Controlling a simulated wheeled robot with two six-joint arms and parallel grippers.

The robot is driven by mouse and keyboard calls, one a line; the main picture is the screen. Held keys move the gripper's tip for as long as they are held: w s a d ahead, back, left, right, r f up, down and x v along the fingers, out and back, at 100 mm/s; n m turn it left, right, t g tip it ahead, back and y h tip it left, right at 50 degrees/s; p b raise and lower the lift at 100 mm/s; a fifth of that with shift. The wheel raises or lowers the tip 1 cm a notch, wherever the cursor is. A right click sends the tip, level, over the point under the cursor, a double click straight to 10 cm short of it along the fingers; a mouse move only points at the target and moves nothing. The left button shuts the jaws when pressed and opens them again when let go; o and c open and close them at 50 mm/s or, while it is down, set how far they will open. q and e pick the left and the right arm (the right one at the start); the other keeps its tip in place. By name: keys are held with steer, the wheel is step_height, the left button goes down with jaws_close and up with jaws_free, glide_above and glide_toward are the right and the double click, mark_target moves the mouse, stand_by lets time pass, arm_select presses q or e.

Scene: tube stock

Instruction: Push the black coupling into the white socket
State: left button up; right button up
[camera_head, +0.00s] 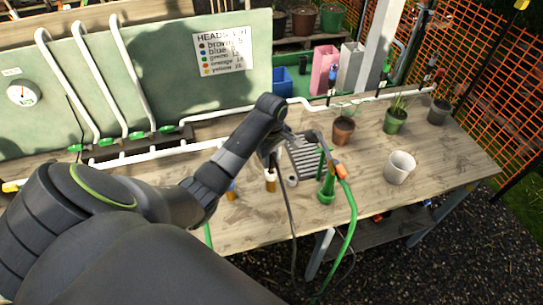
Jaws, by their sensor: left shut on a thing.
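My left arm reaches in from the left over the bench, and my left gripper (280,148) is at its middle. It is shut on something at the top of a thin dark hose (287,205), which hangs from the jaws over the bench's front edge. The black coupling cannot be made out apart from the dark jaws and hose end. My right gripper is not in view.
A green hose (351,215) with an orange connector (340,171) hangs beside a green bottle-like holder (327,189). A grey slatted tray (300,160) lies behind. A white pot (399,167) and several plant pots stand right. White pipes (215,145) run along the back. The bench's right front is clear.

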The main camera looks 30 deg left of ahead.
arm_select(q)
steer(key=shift+f, duration=0.6)
stand_by(0.3)
steer(key=shift+f, duration=1.3)
stand_by(1.1)
steer(key=o, duration=1.1)
steer(key=shift+c, duration=0.2)
